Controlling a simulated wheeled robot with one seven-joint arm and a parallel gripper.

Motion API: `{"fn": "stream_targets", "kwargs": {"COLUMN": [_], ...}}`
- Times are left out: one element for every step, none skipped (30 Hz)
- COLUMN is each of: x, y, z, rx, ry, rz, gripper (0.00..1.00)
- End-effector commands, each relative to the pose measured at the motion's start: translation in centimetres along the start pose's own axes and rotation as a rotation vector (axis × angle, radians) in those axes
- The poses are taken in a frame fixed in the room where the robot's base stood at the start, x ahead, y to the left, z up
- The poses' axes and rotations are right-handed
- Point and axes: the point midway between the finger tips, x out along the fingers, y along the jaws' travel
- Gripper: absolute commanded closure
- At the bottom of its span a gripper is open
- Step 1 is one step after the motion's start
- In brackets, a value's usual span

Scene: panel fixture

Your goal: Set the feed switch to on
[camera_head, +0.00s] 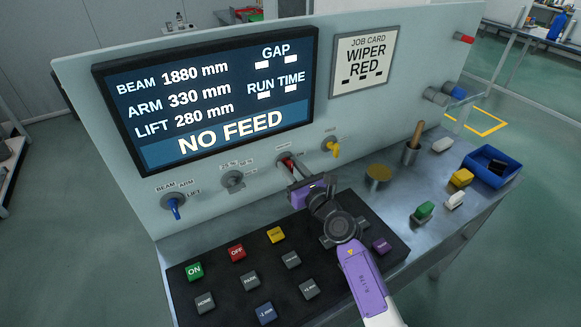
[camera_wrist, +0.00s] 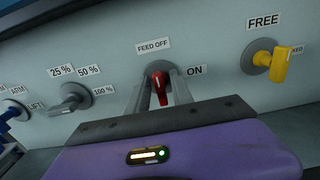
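The feed switch has a red handle (camera_wrist: 160,88) on a round grey mount on the panel. A "FEED OFF" label (camera_wrist: 153,45) is above it and an "ON" label (camera_wrist: 194,70) to its right. The handle stands roughly upright in the wrist view, not turned sideways towards "ON". My gripper (camera_wrist: 161,84) is open, one finger on each side of the handle, with small gaps visible. In the head view the red handle (camera_head: 286,163) shows just beyond my gripper (camera_head: 292,178), partly hidden. The screen (camera_head: 210,100) reads "NO FEED".
A grey percent knob (camera_wrist: 75,97) is left of the switch and a yellow knob (camera_wrist: 277,62) right. A blue selector (camera_head: 175,206) is farther left. The button box (camera_head: 225,285) lies below my arm. A wooden-handled tool (camera_head: 411,146) and a blue bin (camera_head: 490,165) stand right.

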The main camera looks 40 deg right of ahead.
Motion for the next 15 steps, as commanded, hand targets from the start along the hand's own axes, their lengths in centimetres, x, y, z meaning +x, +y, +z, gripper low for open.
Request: {"fn": "stream_targets", "kwargs": {"x": [-0.01, -0.01, -0.02, -0.02, -0.02, -0.02, -0.03, -0.03, -0.03, -0.03, -0.03, -0.03, -0.03, -0.03, -0.04], "y": [0.00, 0.00, 0.00, 0.00, 0.00, 0.00, 0.00, 0.00, 0.00, 0.00, 0.00, -0.01, -0.01, -0.01, -0.02], "z": [0.00, 0.00, 0.00, 0.00, 0.00, 0.00, 0.00, 0.00, 0.00, 0.01, 0.02, 0.03, 0.04, 0.05, 0.07], "rx": [0.000, 0.000, 0.000, 0.000, 0.000, 0.000, 0.000, 0.000, 0.001, 0.002, 0.004, 0.008, 0.012, 0.018, 0.027], "ry": [0.000, 0.000, 0.000, 0.000, 0.000, 0.000, 0.000, 0.000, 0.000, 0.000, 0.000, 0.000, 0.000, 0.000, 0.001], "rz": [0.000, 0.000, 0.000, 0.000, 0.000, 0.000, 0.000, 0.000, 0.000, 0.000, 0.000, 0.000, 0.000, 0.000, 0.000], "gripper": [0.85, 0.91, 0.99, 1.00, 1.00, 1.00, 1.00, 1.00, 1.00, 1.00, 1.00, 1.00, 1.00, 1.00, 1.00]}}
